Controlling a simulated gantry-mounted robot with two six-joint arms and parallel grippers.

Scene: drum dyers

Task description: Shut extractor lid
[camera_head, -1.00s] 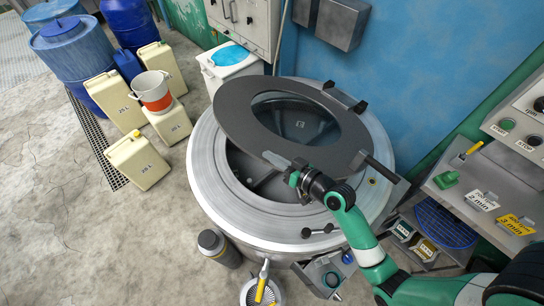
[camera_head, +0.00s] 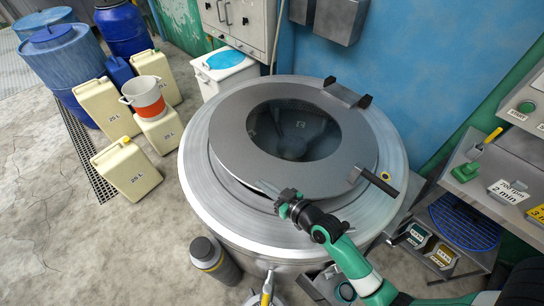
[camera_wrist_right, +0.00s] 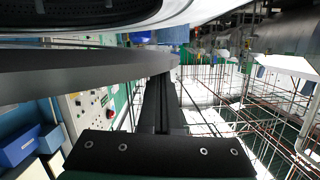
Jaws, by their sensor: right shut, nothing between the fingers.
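The extractor lid (camera_head: 228,137) is a dark grey ring with a round see-through window (camera_head: 293,130). It lies almost flat over the mouth of the round metal extractor (camera_head: 200,170). A thin dark gap shows under its front left edge. A dark handle (camera_head: 380,183) sticks out at the lid's right side, and the hinge (camera_head: 347,94) is at the back. My right gripper (camera_head: 285,198) is shut and empty at the lid's front edge; I cannot tell whether it touches. In the right wrist view the lid's edge (camera_wrist_right: 80,70) crosses close by the gripper (camera_wrist_right: 158,105). My left gripper is out of view.
A dark canister (camera_head: 213,258) stands at the extractor's front left. Cream jerrycans (camera_head: 127,170), an orange and white bucket (camera_head: 145,97) and blue drums (camera_head: 62,68) stand on the left. A control panel with a green start button (camera_head: 525,107) is on the right.

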